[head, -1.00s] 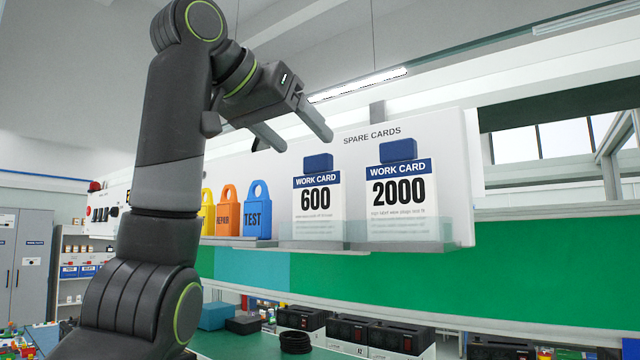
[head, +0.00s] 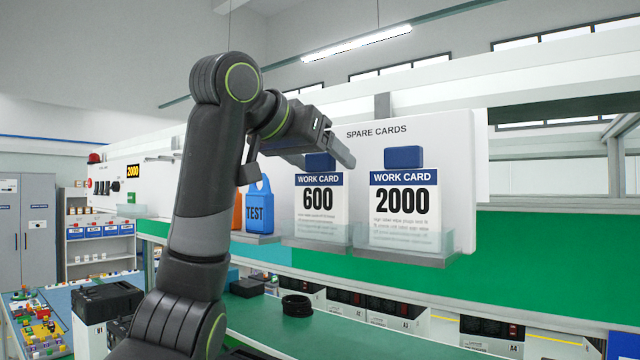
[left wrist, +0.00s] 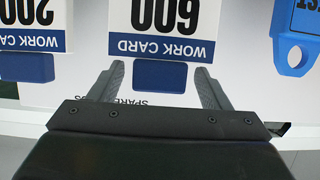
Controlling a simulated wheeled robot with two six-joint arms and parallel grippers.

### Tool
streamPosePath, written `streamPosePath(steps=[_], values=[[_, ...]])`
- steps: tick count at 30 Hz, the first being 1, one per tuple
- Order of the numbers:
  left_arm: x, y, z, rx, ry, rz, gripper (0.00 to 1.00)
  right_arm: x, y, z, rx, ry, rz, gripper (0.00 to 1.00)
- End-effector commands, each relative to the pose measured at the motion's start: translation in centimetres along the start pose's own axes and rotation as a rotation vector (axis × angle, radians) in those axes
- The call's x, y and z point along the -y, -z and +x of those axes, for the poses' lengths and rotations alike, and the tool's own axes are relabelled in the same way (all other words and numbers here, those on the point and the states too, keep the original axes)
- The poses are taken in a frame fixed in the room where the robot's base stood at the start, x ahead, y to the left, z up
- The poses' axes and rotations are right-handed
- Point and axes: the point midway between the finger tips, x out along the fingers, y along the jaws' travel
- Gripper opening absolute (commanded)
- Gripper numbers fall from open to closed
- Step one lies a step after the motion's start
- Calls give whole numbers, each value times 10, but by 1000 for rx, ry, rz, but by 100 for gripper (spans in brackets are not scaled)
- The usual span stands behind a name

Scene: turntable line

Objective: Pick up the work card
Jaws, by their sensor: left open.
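The 600 work card (head: 318,222), white with a blue header, stands upright in a clear holder on the white board. Its blue tab (head: 319,161) is partly hidden behind my left gripper (head: 327,162). In the left wrist view the card is upside down, and my open left gripper (left wrist: 161,70) has one finger on each side of its tab (left wrist: 160,77), with gaps showing. Whether the fingers reach around the tab in depth I cannot tell. The 2000 work card (head: 403,215) with its blue tab (head: 403,157) stands to the right. My right gripper is not in view.
A blue TEST tag (head: 258,209) hangs left of the 600 card, with an orange tag (head: 237,212) partly behind my arm. A small display (head: 133,171) at the left reads 2000. A green bench (head: 335,334) with a black coil (head: 297,306) lies below.

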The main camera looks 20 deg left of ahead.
Motion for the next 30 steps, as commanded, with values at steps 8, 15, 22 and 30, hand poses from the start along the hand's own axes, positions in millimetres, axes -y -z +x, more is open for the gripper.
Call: streamPosePath(steps=[8, 15, 22, 30], values=[[-1, 0, 19, 0, -1, 0, 71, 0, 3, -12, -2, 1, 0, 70], [-1, 0, 19, 0, -1, 0, 64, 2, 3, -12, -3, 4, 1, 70], [0, 0, 19, 0, -1, 0, 34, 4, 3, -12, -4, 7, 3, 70], [-1, 0, 19, -1, -1, 0, 8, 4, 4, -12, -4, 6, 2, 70]])
